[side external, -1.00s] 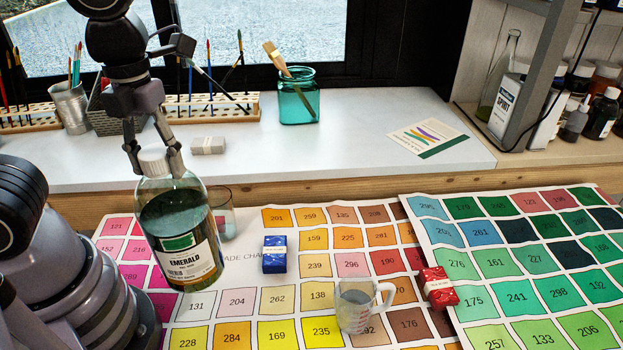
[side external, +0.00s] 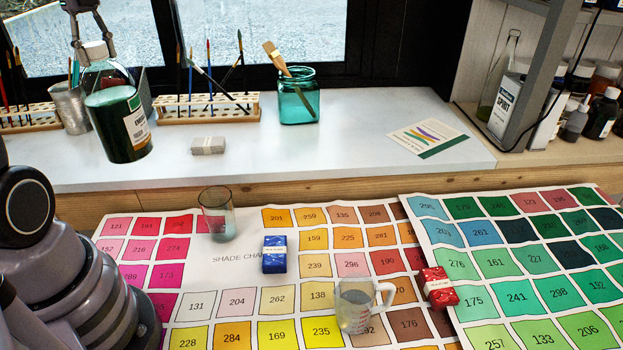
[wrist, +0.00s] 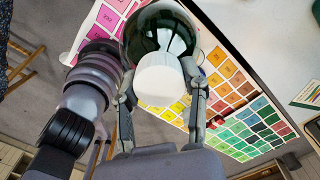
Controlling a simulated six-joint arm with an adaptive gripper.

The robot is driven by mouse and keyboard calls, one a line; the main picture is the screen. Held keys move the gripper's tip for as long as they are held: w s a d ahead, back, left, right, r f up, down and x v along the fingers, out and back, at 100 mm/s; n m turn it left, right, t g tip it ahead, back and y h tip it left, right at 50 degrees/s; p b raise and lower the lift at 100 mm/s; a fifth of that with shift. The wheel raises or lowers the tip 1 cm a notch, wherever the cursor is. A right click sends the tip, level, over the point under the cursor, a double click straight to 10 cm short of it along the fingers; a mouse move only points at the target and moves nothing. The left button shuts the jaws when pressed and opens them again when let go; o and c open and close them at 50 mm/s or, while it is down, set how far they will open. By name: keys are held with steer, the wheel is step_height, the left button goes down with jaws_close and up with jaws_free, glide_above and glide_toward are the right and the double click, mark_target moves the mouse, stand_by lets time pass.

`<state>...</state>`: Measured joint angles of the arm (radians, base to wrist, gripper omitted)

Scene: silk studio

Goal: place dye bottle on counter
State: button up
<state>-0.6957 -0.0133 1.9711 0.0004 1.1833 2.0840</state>
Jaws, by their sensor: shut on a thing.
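The dye bottle (side external: 115,118) is clear glass with dark green liquid, a white cap and a green-and-white label. My gripper (side external: 90,40) is shut on the white cap and holds the bottle nearly upright, slightly tilted, in the side view. The bottle appears above the left part of the white counter (side external: 350,140), in front of the brush rack and metal cup. I cannot tell a clear gap under its base. In the wrist view the white cap (wrist: 162,78) sits between my fingers, with the dark bottle body beyond it.
On the counter stand a grey block (side external: 207,146), a teal jar with a brush (side external: 298,100), a brush rack (side external: 205,108), a metal cup (side external: 70,108) and a card (side external: 428,138). Bare counter lies between jar and card. Below, shade charts hold a glass (side external: 217,215) and measuring jug (side external: 358,306).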

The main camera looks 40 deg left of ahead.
steer(key=shift+n, duration=0.7)
steer(key=a, duration=0.1)
steer(key=s+a, duration=0.2)
steer(key=shift+a+r, duration=0.25)
steer(key=shift+r, duration=0.05)
steer(key=shift+w+a, duration=0.1)
steer(key=shift+a, duration=0.15)
steer(key=w+a+f, duration=0.9)
steer(key=a+f, duration=0.1)
steer(key=f, duration=0.3)
steer(key=shift+f, duration=0.1)
steer(key=o, duration=1.2)
